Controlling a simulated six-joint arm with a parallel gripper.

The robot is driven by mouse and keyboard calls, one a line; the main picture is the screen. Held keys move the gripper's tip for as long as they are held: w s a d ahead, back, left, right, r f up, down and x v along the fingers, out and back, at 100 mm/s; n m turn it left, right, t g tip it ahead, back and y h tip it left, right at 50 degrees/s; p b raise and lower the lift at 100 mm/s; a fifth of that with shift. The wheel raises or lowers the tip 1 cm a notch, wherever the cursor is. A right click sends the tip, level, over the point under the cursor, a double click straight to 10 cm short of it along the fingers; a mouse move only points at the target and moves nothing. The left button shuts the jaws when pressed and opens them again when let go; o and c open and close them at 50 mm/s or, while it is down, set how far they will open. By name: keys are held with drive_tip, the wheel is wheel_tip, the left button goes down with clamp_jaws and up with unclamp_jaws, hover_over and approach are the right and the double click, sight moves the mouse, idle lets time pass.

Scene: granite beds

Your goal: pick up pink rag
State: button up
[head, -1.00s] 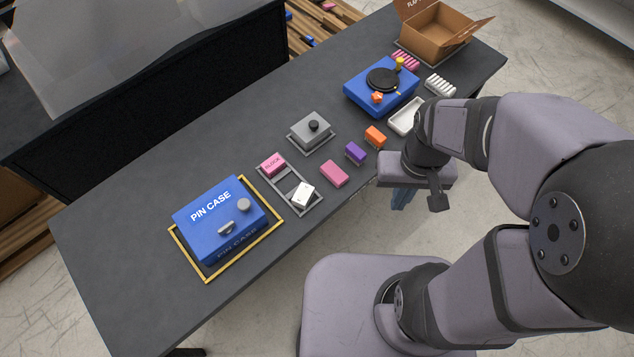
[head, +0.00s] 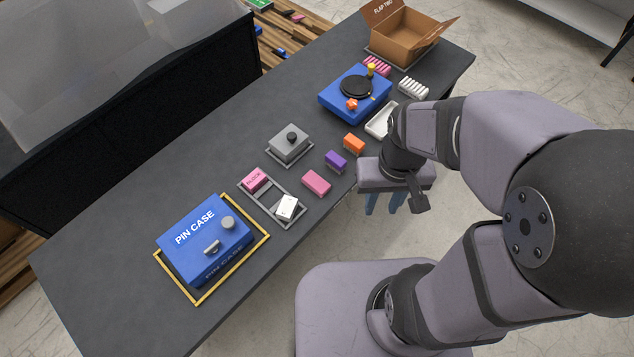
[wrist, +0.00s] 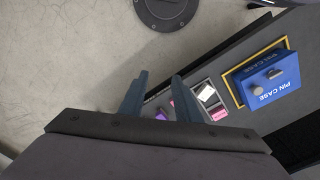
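No item is plainly a cloth. A plain pink block-like piece (head: 316,183), possibly the rag, lies on the dark table near its front edge in the head view, right of a grey two-part tray (head: 272,204). My gripper (head: 384,205) is beyond the front edge, right of that piece, apart from it and empty. In the wrist view my gripper (wrist: 160,78) shows its two blue-grey fingers apart. A pink block marked BLOCK (head: 254,180) sits in the tray's far part and a white block (head: 287,207) in its near part.
Purple (head: 336,161) and orange (head: 354,143) blocks lie near the front edge. A blue PIN CASE (head: 204,240) stands in a yellow frame at left. A grey lidded box (head: 288,143), blue device (head: 354,92), white tray (head: 381,121) and open carton (head: 402,45) stand farther back or right.

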drive_tip(key=o, duration=1.4)
drive_tip(key=shift+o, duration=0.2)
drive_tip(key=m+t+h+b, duration=0.1)
drive_tip(key=m+b, duration=0.8)
drive_tip(key=b, duration=0.4)
approach(316, 181)
drive_tip(key=shift+d+f, duration=0.3)
drive_tip(key=shift+f, duration=0.1)
drive_tip(key=shift+w+f+p, duration=0.15)
drive_tip(key=shift+f+p, duration=0.05)
drive_tip(key=shift+f, duration=1.65)
drive_tip(key=shift+w+f+p, duration=0.15)
drive_tip(key=shift+f+p, duration=0.05)
drive_tip(key=shift+f, duration=1.6)
